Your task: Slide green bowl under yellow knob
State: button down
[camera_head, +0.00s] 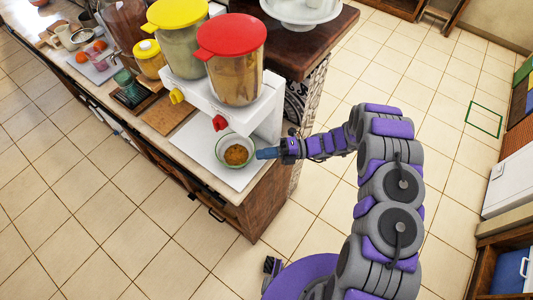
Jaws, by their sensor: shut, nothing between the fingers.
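The green bowl (221,158) stands upright on the white base of a cereal dispenser and holds brown cereal. It is just below and to the right of the red knob (219,123). The yellow knob (176,96) is further left, under the yellow-lidded canister. My gripper (260,154) is shut and empty at the right side of the bowl, its tip at the rim. I cannot tell whether it touches the bowl.
The counter's front edge drops to the tiled floor.

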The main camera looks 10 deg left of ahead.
jog(key=shift+w+a+r+p, duration=0.1)
jog(key=shift+w+a+p, duration=0.2)
jog(key=shift+a, duration=0.15)
jog(key=shift+w+a+r+p, duration=0.1)
jog(key=shift+w+a+p, duration=0.05)
jog(key=shift+a+p, duration=0.2)
jog(key=shift+w+a+f, duration=0.2)
jog(key=shift+w+a, duration=0.05)
jog(key=shift+a, duration=0.25)
